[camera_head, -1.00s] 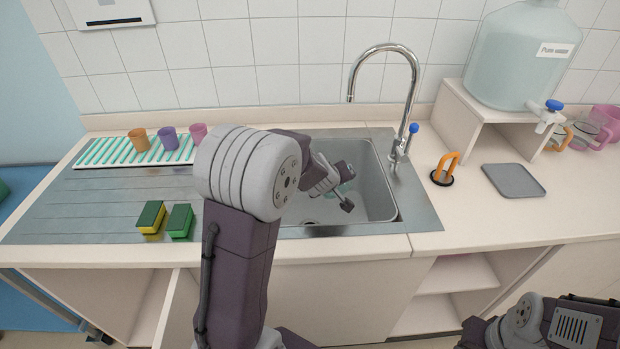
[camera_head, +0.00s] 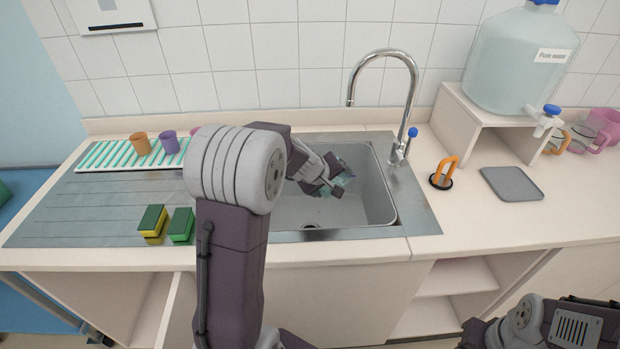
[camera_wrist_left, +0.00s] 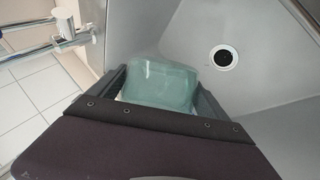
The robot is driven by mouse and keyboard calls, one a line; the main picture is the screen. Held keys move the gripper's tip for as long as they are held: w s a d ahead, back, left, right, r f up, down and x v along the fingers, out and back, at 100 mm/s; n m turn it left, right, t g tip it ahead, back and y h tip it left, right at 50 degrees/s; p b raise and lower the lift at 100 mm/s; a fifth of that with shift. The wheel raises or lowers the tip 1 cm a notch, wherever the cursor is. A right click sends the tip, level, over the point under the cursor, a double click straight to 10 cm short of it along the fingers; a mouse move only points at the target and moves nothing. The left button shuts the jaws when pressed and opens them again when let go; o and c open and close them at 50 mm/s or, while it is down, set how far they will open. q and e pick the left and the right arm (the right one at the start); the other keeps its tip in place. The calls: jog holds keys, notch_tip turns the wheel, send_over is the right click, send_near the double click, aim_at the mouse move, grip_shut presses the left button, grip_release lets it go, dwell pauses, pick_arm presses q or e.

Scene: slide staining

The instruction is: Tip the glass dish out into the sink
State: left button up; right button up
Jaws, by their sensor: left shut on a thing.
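My left gripper (camera_head: 333,180) reaches over the sink (camera_head: 366,203) and is shut on the glass dish. The dish is pale green and see-through, and in the head view little of it (camera_head: 342,184) shows past the fingers. In the left wrist view the dish (camera_wrist_left: 160,84) sits between the two fingers (camera_wrist_left: 163,92), with the sink basin beyond it. The dish looks tilted; I cannot tell whether anything is in it. The drain (camera_wrist_left: 223,58) shows as a dark round hole. My right gripper is not in view; only part of my right arm shows at bottom right.
A chrome tap (camera_head: 408,100) stands behind the sink. To its right are an orange-handled item (camera_head: 445,172), a grey tray (camera_head: 511,183) and a large water bottle (camera_head: 515,62) on a stand. Two sponges (camera_head: 152,221) and a striped rack (camera_head: 112,155) with cups lie left.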

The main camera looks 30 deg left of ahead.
pick_arm(q)
jog(key=shift+a+r+h+p, duration=0.15)
jog(key=shift+r+h+p, duration=0.15)
jog(key=shift+r, duration=0.05)
jog(key=shift+w+a+r+n+h+p, duration=0.1)
jog(key=shift+r+n+h+p, duration=0.25)
jog(key=shift+p, duration=0.25)
jog(key=shift+a+r+n+g+h+p, duration=0.3)
jog(key=shift+h+p, duration=0.55)
jog(key=shift+p, duration=0.4)
jog(key=shift+w+a+r+h+p, duration=0.15)
jog(key=shift+a+h+p, duration=0.2)
jog(key=shift+p, duration=0.35)
jog(key=shift+a+r+n+p, duration=0.15)
jog(key=shift+n+p, duration=0.1)
jog(key=shift+p, duration=0.15)
jog(key=shift+a+r+h+p, duration=0.15)
jog(key=shift+a+h+p, duration=0.1)
jog(key=shift+p, duration=0.35)
jog(key=shift+w+a+h+p, duration=0.1)
jog(key=shift+a+h+p, duration=0.2)
jog(key=shift+h, duration=0.1)
jog(key=shift+d+r+n, duration=0.1)
jog(key=shift+n, duration=0.2)
